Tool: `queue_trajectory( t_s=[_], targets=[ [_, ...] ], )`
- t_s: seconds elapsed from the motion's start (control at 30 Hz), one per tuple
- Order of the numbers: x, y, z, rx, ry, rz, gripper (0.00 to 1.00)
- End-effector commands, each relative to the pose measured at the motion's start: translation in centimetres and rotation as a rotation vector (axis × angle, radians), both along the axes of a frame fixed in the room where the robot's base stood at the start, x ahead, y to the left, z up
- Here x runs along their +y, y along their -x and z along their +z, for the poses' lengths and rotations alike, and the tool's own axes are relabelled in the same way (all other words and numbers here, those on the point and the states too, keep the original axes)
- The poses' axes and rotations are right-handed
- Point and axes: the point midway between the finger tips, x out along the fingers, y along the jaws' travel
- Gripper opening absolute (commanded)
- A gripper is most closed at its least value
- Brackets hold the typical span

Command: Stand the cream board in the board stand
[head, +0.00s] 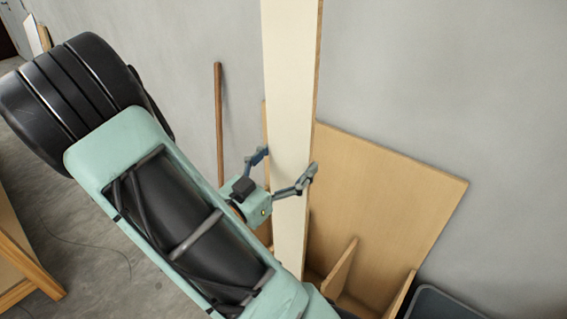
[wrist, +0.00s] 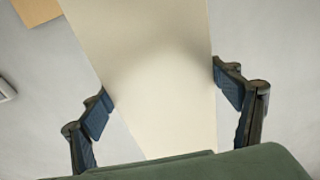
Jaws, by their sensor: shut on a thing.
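The cream board (head: 290,85) is long and narrow and stands nearly upright in the head view, its top beyond the frame. My gripper (head: 285,172) is shut on it, one finger at each long edge. In the wrist view the cream board (wrist: 160,75) fills the middle, with my gripper's (wrist: 162,88) dark finger pads against both sides. The board stand (head: 340,270) is low in the head view, with upright wooden dividers and a large tan back panel (head: 390,195). The board's lower end is hidden behind my arm, so I cannot tell whether it touches the stand.
A thin brown pole (head: 218,120) leans on the grey wall behind. A dark grey bin (head: 445,304) is at the lower right, beside the stand. A wooden frame (head: 22,262) stands at the left edge. Concrete floor (head: 85,235) shows between it and my arm.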

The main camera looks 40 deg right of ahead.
Motion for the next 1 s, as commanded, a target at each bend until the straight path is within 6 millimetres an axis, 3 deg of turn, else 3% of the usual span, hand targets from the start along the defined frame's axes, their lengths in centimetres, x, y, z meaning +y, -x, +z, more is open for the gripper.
queue_trajectory(
  t_s=[1.0],
  targets=[
    [-9.7,-2.7,0.2,-0.002,0.006,-0.002,0.49]
  ],
)
